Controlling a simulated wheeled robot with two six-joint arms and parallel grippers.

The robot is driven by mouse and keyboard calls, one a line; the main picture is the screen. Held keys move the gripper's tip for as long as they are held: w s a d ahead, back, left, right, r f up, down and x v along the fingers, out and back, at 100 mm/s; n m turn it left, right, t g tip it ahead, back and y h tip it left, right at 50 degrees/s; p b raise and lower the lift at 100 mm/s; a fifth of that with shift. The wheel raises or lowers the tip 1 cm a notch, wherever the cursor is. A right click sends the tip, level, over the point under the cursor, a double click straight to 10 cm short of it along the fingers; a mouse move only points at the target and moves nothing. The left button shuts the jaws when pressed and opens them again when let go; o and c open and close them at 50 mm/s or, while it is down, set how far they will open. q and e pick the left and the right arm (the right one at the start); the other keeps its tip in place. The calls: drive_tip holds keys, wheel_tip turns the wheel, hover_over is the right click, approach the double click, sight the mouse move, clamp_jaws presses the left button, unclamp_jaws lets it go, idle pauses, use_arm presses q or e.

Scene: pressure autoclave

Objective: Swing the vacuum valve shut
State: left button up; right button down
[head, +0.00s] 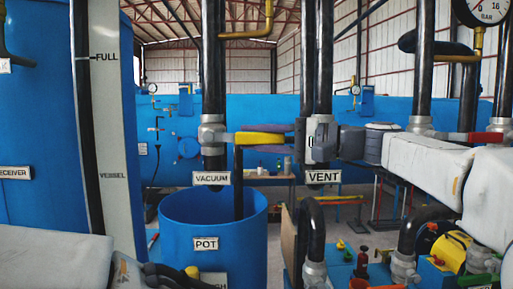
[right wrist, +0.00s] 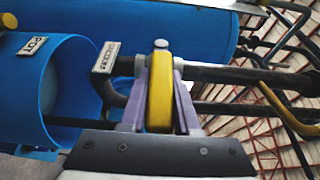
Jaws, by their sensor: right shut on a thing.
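The vacuum valve (head: 212,135) is a grey metal body on a black vertical pipe, above the VACUUM label (head: 211,178). Its yellow handle (head: 262,139) points right, level and across the pipe. My right gripper (head: 268,135) reaches in from the right and is shut on this handle. In the right wrist view, the yellow handle (right wrist: 160,104) lies between the two purple-grey fingers of my right gripper (right wrist: 160,95), with the valve's round bolt at its far end. My left gripper is not in view.
The blue pot (head: 190,240) stands open below the vacuum valve. The VENT label (head: 323,177) and its vertical pipe are just right, partly behind my right gripper. A red-handled valve (head: 470,137) and a pressure gauge (head: 487,8) are farther right. Curved black pipes rise at lower right.

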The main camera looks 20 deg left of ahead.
drive_tip(key=shift+f, duration=0.15)
drive_tip(key=c, duration=0.6)
unclamp_jaws()
drive_tip(key=shift+c, duration=0.2)
drive_tip(key=d+b, duration=0.1)
drive_tip(key=d, duration=0.6)
drive_tip(key=d+b, duration=0.1)
drive_tip(key=d, duration=0.2)
drive_tip(key=shift+w+d+b, duration=0.2)
drive_tip(key=shift+w+b, duration=0.05)
drive_tip(key=shift+b, duration=0.1)
drive_tip(key=shift+f, duration=0.1)
